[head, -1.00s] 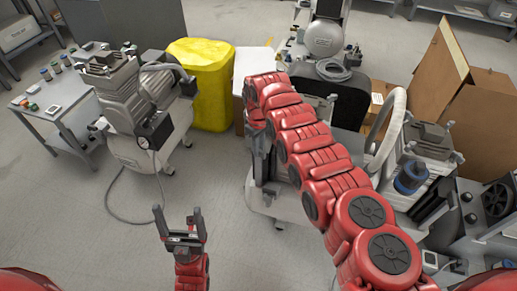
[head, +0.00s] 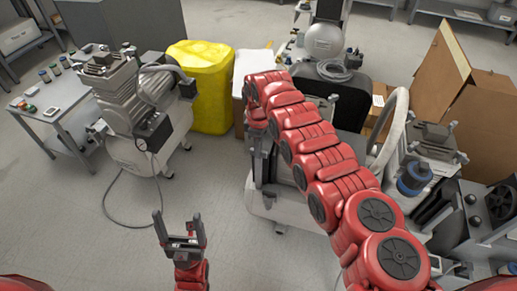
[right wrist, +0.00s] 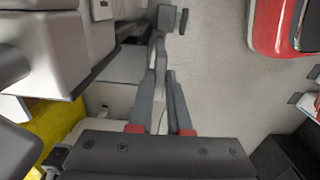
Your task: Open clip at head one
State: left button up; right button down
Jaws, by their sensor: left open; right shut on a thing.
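My right arm reaches over the middle compressor (head: 285,205), covering much of it in the head view. Its gripper (head: 268,172) points down at the compressor's left side, its tips hidden there. In the right wrist view the right gripper (right wrist: 160,75) is shut on a slim grey lever-like piece (right wrist: 160,50), which seems to be the clip. Whether the clip is open cannot be told. My left gripper (head: 179,222) is open and empty above the floor, apart from everything.
Another compressor (head: 135,100) with a trailing hose stands at left beside a yellow bin (head: 203,80). A small table (head: 55,110) holds several jars. Cardboard boxes (head: 490,110) and more equipment (head: 425,180) crowd the right. The floor at lower left is clear.

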jog(key=c, duration=0.9)
grip_release()
jog(key=shift+o, duration=0.2)
notch_tip(320, 180, up, 17)
jog(key=p, duration=0.3)
jog(key=shift+r, duration=0.2)
jog(key=shift+a, duration=0.1)
